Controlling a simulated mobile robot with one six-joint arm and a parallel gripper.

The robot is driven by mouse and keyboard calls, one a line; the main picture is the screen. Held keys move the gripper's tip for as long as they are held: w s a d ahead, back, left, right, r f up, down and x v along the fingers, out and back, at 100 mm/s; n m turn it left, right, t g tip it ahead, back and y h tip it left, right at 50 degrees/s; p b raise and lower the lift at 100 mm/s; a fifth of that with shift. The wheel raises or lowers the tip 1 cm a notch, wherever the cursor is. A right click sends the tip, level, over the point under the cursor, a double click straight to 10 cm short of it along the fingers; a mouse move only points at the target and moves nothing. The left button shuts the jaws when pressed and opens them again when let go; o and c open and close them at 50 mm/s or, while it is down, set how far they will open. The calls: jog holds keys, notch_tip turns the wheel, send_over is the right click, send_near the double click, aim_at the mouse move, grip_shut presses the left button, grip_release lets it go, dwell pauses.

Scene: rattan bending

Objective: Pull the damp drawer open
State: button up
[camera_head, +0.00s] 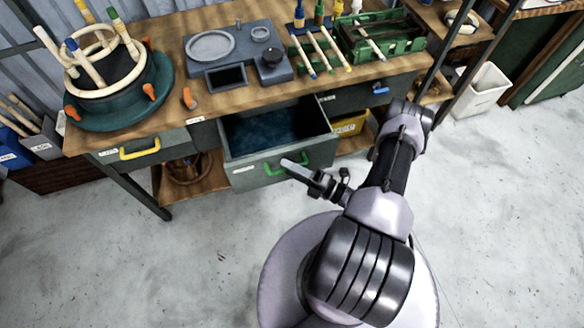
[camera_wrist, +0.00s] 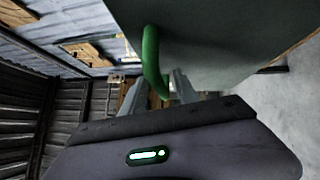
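The damp drawer (camera_head: 245,172) is a grey-green drawer in the middle of the workbench, standing well out from the bench with its dark blue inside showing. Its green handle (camera_head: 273,169) is on the front. My gripper (camera_head: 291,164) is at this handle, reaching in from the lower right. In the wrist view the green handle (camera_wrist: 152,62) passes between the two fingers of my gripper (camera_wrist: 160,88), which look closed on it. The drawer front (camera_wrist: 225,45) fills the upper right there. The exact finger contact is small and partly hidden.
A drawer with a yellow handle (camera_head: 139,150) is shut at the left, and one with a blue handle (camera_head: 380,89) is at the right. The benchtop holds a round bending form (camera_head: 120,115), a grey tray (camera_head: 190,68) and green racks (camera_head: 405,46). The floor in front is clear.

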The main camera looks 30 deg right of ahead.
jog(key=p+v, duration=0.1)
jog(key=v, duration=1.6)
jog(key=shift+s+d, duration=0.15)
jog(key=shift+s, duration=0.05)
jog(key=shift+r, duration=0.2)
jog(key=w+a+r+n+g, duration=0.2)
jog(key=w+r+n+g, duration=0.1)
jog(key=r+n+g, duration=0.45)
jog(key=w+a+r+n+g, duration=0.3)
jog(key=w+r+n+g, duration=0.1)
jog(key=r+n, duration=0.55)
jog(key=w+a+r+n+g, duration=0.25)
jog(key=r+n+g, duration=0.25)
jog(key=r+n, duration=0.3)
jog(key=s+a+r+n+t+h, duration=0.2)
jog(key=s+a+r+n+h, duration=0.1)
jog(key=a+r+n, duration=0.5)
jog(key=s+a+r+n+t+h, duration=0.3)
jog(key=a+r+n+h, duration=0.1)
jog(key=a+r+n, duration=0.4)
jog(key=shift+a+r+n+h, duration=0.2)
jog(key=shift+r+n+h, duration=0.1)
jog(key=shift+r+n, duration=0.3)
